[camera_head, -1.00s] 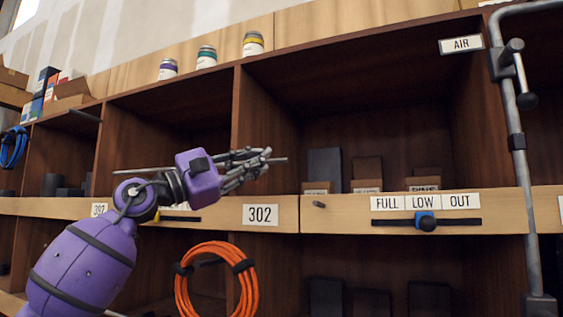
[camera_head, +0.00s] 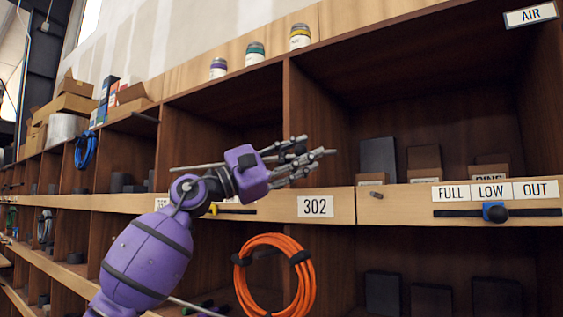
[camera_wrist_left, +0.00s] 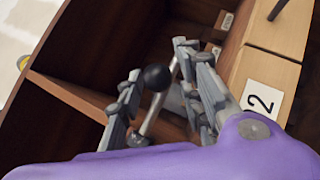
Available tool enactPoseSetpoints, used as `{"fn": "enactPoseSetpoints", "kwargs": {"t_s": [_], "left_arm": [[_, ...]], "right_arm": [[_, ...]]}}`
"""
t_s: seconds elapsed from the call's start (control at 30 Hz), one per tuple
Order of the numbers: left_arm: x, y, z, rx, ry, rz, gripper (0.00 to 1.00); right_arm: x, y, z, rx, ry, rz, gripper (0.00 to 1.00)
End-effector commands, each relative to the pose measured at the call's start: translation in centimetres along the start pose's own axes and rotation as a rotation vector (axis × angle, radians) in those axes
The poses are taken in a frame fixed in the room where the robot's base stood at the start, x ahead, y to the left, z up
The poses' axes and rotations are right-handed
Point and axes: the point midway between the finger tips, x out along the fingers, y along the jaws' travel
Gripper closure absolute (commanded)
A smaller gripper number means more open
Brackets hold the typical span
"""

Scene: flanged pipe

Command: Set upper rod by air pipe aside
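My left gripper (camera_head: 318,146) is in front of the shelf, just above the 302 label, with its fingers spread and pointing right. In the left wrist view, the fingers (camera_wrist_left: 160,85) stand apart. A pale metal rod (camera_wrist_left: 149,118) and a dark ball (camera_wrist_left: 157,77) show between them; I cannot tell whether the fingers touch either. In the head view, a thin grey rod (camera_head: 198,166) shows left of the wrist, partly hidden by it. The AIR sign (camera_head: 531,15) is at the top right. The air pipe is out of view. My right gripper is not in view.
The 302 label (camera_head: 315,207) is on the pale shelf edge, with a short peg (camera_head: 376,195) to its right. A blue slider (camera_head: 495,212) sits under FULL, LOW and OUT. An orange hose coil (camera_head: 274,284) hangs below. Dark boxes (camera_head: 378,160) stand in the right compartment.

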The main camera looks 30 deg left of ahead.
Motion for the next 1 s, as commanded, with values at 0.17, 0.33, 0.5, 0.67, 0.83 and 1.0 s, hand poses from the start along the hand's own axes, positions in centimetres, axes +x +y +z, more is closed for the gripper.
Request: {"fn": "enactPoseSetpoints", "kwargs": {"t_s": [0.17,0.33,0.5,0.67,0.83,1.0], "left_arm": [[-2.8,-0.1,-0.2,0.0,0.004,-0.002,0.66],[-6.0,-0.2,-0.1,0.0,0.003,-0.002,0.66],[-8.9,-0.1,-0.1,0.0,0.002,-0.002,0.66],[-10.7,-0.1,0.0,0.0,0.001,-0.002,0.66],[-11.3,0.0,0.1,0.001,0.0,-0.001,0.66],[-11.3,0.0,0.1,0.002,0.0,-0.001,0.66]], "right_arm": [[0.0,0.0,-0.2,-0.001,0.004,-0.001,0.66],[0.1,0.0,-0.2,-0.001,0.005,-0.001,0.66],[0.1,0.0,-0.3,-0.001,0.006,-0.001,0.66],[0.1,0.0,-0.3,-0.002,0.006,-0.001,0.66],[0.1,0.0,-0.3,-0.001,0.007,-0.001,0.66],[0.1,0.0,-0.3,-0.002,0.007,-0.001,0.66]]}}
